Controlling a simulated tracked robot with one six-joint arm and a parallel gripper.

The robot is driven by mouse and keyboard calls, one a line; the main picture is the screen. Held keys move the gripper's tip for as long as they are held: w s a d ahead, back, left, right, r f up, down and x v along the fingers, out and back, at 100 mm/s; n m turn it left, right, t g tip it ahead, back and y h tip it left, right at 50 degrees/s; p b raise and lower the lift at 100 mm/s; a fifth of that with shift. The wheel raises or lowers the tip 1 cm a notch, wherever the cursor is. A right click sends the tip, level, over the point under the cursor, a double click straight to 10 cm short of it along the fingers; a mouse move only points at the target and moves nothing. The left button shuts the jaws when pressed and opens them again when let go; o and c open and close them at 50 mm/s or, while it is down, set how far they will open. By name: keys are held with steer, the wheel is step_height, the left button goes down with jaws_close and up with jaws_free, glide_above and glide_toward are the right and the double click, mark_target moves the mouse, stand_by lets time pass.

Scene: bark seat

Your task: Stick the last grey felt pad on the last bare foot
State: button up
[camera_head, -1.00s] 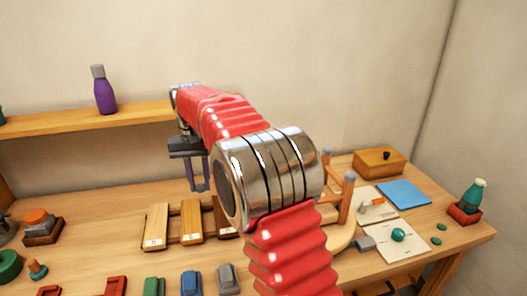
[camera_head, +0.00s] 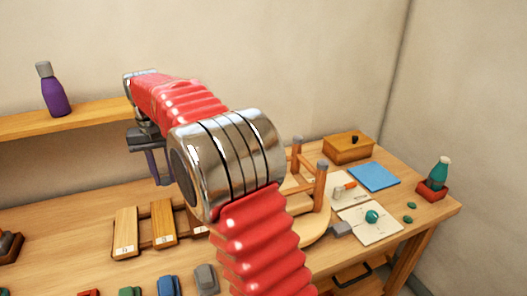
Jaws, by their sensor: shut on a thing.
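An upturned wooden stool stands on the bench, partly behind my arm. Its seat (camera_head: 318,226) is down and two legs (camera_head: 320,185) point up. Both visible leg tips are grey, at the back foot (camera_head: 297,140) and the front foot (camera_head: 322,164). Any other feet are hidden behind my arm. My gripper (camera_head: 162,182) points down at the left, above the back of the bench and well left of the stool. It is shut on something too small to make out. I cannot pick out a loose grey felt pad.
Wooden strips (camera_head: 126,230) lie below my gripper. Coloured blocks (camera_head: 169,286) line the front. A shelf (camera_head: 85,114) holds a purple bottle (camera_head: 53,92).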

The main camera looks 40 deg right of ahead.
steer(key=s+d+r, duration=0.3)
steer(key=s+d, duration=0.3)
steer(key=s+d+r+m, duration=0.1)
steer(key=s+d+r, duration=0.3)
steer(key=s+d, duration=0.2)
steer(key=s+d+r+m, duration=0.1)
steer(key=s+d+r, duration=0.2)
steer(key=s+d, duration=0.3)
steer(key=shift+s+d+r, duration=0.1)
steer(key=shift+s+d, duration=0.1)
steer(key=shift+s, duration=0.35)
steer(key=shift+s+d+r, duration=0.1)
steer(key=shift+s+d, duration=0.1)
steer(key=shift+s, duration=0.35)
steer(key=shift+f, duration=0.25)
steer(key=shift+f, duration=2.55)
steer(key=shift+a+f, duration=0.1)
steer(key=shift+f, duration=0.1)
steer(key=o, duration=1.1)
steer(key=shift+w, duration=0.1)
steer(key=shift+o, duration=0.3)
